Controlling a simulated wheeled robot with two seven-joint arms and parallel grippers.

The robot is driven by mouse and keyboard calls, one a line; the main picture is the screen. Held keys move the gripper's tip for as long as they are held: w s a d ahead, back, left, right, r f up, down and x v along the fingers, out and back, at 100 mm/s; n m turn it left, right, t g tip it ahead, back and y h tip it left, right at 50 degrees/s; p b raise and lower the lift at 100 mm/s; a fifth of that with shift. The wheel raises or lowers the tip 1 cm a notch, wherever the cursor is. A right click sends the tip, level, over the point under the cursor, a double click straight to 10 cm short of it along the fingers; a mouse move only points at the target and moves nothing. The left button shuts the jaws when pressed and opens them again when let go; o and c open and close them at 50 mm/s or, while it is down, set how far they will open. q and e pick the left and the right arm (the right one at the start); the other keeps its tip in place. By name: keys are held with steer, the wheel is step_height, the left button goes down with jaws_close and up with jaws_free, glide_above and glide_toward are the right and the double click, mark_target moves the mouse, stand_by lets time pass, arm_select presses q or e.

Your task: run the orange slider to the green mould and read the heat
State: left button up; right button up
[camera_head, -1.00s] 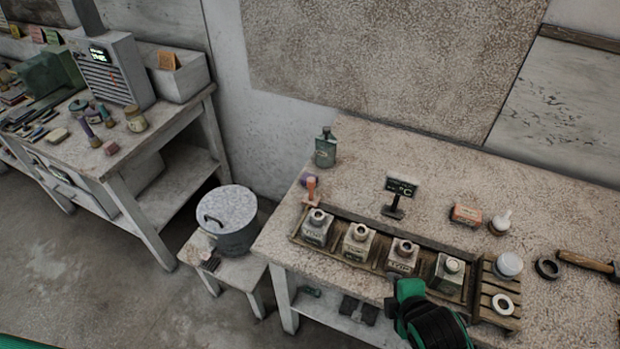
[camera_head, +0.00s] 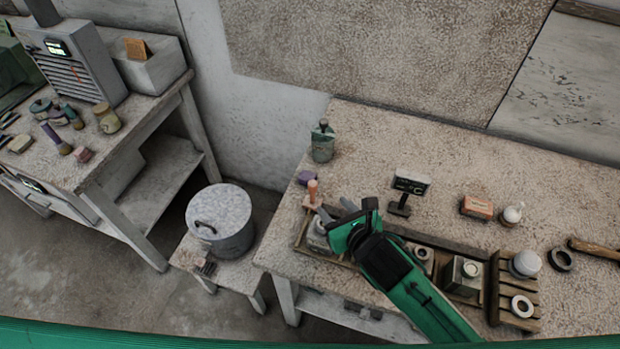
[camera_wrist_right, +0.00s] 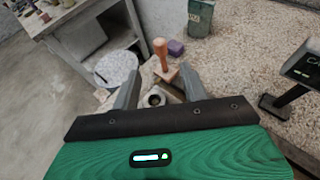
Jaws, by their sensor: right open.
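The orange slider (camera_head: 312,190) stands upright at the left end of the mould tray (camera_head: 300,240). In the right wrist view the orange handle (camera_wrist_right: 160,48) stands on a flat foot just beyond the fingertips. My right gripper (camera_head: 337,209) is open and empty, just right of the slider and above the leftmost mould (camera_head: 317,237). In the right wrist view the gripper (camera_wrist_right: 160,82) has that mould's round neck (camera_wrist_right: 154,98) between its fingers. My arm hides the mould beside it. I cannot tell which mould is green. The heat display (camera_head: 411,183) is angled and unreadable.
A green bottle (camera_head: 322,143) and a purple block (camera_head: 307,177) stand behind the slider. A lidded pot (camera_head: 222,225) sits on a low stool at left.

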mark_target(315, 186)
steer(key=p+x, duration=0.1)
steer(key=x, duration=0.3)
steer(key=shift+w+a, duration=0.1)
steer(key=p+x, duration=0.1)
steer(key=x, duration=0.6)
steer(key=shift+w+a+f+p, duration=0.1)
steer(key=shift+w+f+p, duration=0.05)
steer(key=shift+p, duration=0.15)
steer(key=shift+w+a+f, duration=0.25)
steer(key=shift+w, duration=0.25)
arm_select(q)
steer(key=r, duration=0.3)
steer(key=shift+s+d, duration=0.3)
steer(key=shift+s, duration=0.05)
arm_select(e)
jaws_close()
